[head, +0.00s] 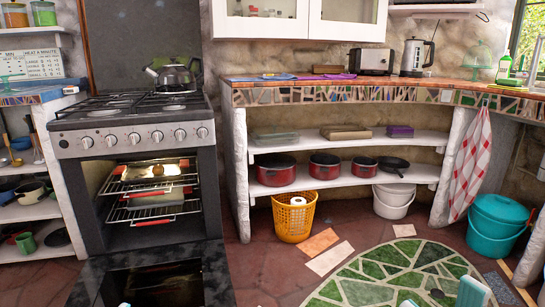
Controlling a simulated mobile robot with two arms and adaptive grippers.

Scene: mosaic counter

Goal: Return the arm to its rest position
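Only small pale-teal and grey pieces of my own arms cut into the bottom edge, with the larger one at the lower right and a tiny one at the lower left.
The oven (130,139) stands left with its door (150,283) folded down and racks (150,207) pulled partly out. A yellow basket (294,217), white bucket (393,202) and teal bin (497,225) stand on the floor. A green mosaic rug (375,268) lies clear in front.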

